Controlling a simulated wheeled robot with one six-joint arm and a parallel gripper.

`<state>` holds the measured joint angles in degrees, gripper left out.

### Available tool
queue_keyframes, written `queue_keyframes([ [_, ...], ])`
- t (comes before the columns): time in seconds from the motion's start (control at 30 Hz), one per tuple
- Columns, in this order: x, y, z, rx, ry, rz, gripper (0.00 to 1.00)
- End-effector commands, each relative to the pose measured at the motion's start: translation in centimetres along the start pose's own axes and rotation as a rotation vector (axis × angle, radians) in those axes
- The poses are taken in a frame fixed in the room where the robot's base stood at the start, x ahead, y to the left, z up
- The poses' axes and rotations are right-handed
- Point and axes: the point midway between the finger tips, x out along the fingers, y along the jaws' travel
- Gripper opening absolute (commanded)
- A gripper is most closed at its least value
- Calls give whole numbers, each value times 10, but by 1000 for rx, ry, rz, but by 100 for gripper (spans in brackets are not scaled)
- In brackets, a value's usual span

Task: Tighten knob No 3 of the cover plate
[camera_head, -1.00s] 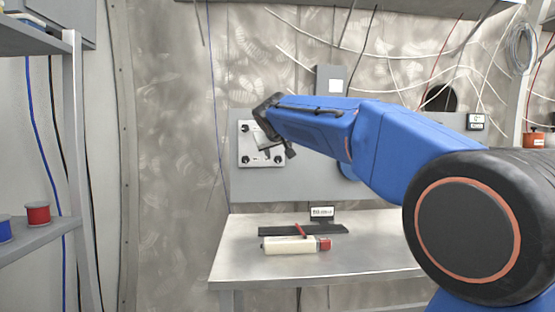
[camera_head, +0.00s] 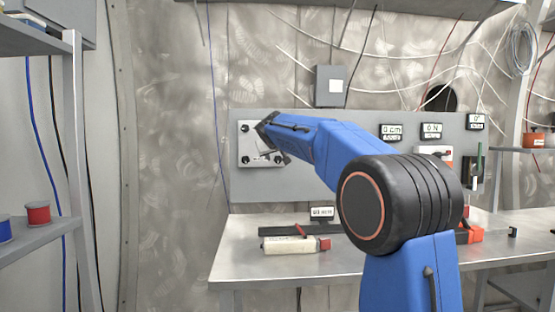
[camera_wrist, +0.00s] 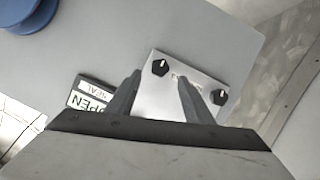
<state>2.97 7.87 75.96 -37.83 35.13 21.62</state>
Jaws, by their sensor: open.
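The cover plate (camera_head: 247,150) is a light square plate on the grey wall panel, with dark knobs near its corners. In the head view a knob shows at its upper left (camera_head: 245,128) and others along its lower edge (camera_head: 246,160). My gripper (camera_wrist: 158,82) is open and empty, with its two fingers over the plate in the wrist view. There, one knob (camera_wrist: 160,67) appears just beyond the fingertips and another knob (camera_wrist: 219,97) lies to the right. My gripper and wrist hide part of the plate. I cannot read which knob is No 3.
Below, a steel table (camera_head: 240,262) bears a cream cylinder with a red end (camera_head: 290,245). A shelf (camera_head: 40,230) with red and blue spools stands at the left.

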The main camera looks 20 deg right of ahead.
Motion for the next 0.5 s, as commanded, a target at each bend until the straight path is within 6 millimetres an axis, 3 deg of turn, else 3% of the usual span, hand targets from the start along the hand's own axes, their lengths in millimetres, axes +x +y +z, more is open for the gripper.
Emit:
queue_keyframes([
  [0.2,35,0,0,1,-1,0,47],
  [0.5,55,0,0,1,0,0,47],
])
